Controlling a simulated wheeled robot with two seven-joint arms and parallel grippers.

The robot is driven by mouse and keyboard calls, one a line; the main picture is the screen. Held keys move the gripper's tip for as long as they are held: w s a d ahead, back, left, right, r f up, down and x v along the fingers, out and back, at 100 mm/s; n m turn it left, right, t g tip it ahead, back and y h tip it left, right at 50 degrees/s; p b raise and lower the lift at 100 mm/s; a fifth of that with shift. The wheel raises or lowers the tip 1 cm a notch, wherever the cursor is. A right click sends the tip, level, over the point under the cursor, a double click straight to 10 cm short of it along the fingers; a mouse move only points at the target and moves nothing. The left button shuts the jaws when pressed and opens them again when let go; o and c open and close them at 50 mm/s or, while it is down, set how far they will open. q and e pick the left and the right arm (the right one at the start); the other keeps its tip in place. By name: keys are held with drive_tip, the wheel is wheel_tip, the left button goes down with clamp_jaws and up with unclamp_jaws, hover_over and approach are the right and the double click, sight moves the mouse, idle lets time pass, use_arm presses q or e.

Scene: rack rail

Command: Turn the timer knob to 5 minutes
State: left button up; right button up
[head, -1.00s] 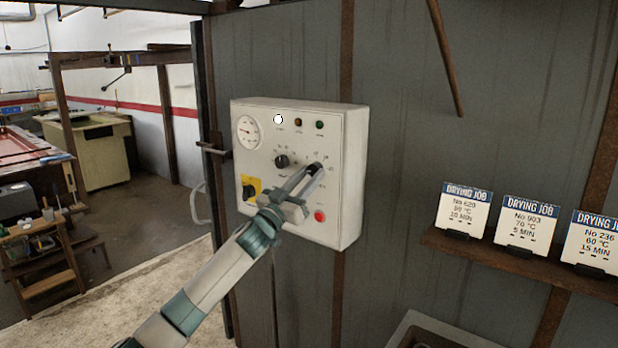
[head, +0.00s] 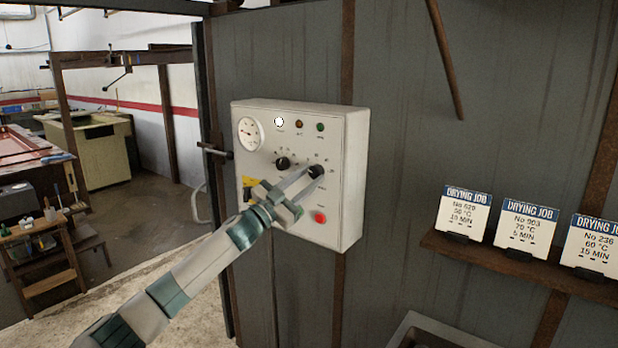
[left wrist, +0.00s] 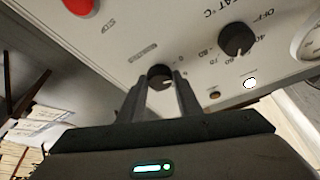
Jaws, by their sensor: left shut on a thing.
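The white control box (head: 352,190) is mounted on the grey wall. Its timer knob (head: 316,171) is the black knob at the right of the panel, and it also shows in the left wrist view (left wrist: 160,74). My left gripper (head: 311,176) reaches in from the lower left and is shut on the timer knob, with a finger on each side of it in the left wrist view (left wrist: 160,84). The knob's pointer and most of the dial's numbers are too small or hidden to read. My right gripper is not in view.
A second black knob (head: 283,163), the temperature knob, sits left of the timer knob. A red button (head: 320,217) is below it, and a gauge (head: 250,134) is at the upper left. Drying job cards (head: 527,235) stand on a rusty shelf (head: 500,268) at the right.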

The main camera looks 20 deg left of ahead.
use_arm(q)
drive_tip(key=shift+a+r+m+g+h+p, duration=0.1)
drive_tip(key=shift+m+g+h+p, duration=0.3)
drive_tip(key=shift+m, duration=0.95)
drive_tip(key=shift+m+g+h+p, duration=0.3)
drive_tip(key=shift+m+g, duration=0.2)
drive_tip(key=shift+m, duration=0.85)
drive_tip(key=o, duration=1)
drive_tip(key=shift+o, duration=0.2)
drive_tip(key=shift+a, duration=0.1)
